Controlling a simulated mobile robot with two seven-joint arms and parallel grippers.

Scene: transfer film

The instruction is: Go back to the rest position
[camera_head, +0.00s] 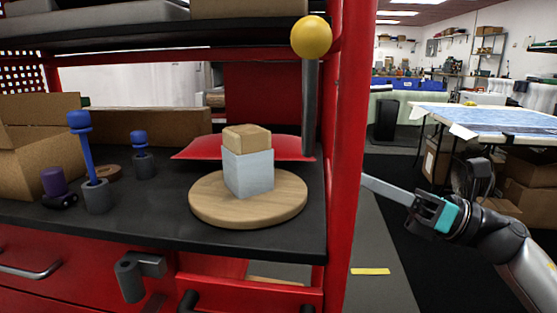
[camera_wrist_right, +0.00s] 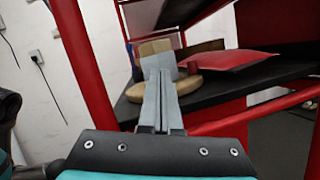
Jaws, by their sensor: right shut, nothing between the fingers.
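My right gripper (camera_head: 366,181) is outside the red frame, to the right of its upright post in the head view. Its fingers are together with nothing between them, and they also show in the right wrist view (camera_wrist_right: 159,75). On the bench a wooden cube (camera_head: 247,138) sits on a pale grey block (camera_head: 248,172), which stands on a round wooden board (camera_head: 213,203). The board and blocks show beyond the fingertips in the right wrist view, partly hidden by the fingers. My left gripper is not in view.
The red post (camera_head: 349,150) stands between my right gripper and the black bench top (camera_head: 150,213). Blue-topped holders (camera_head: 85,150) and cardboard boxes (camera_head: 40,125) are at the left. A yellow ball (camera_head: 311,37) tops a rod by the post. Open floor and a table (camera_head: 500,118) lie right.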

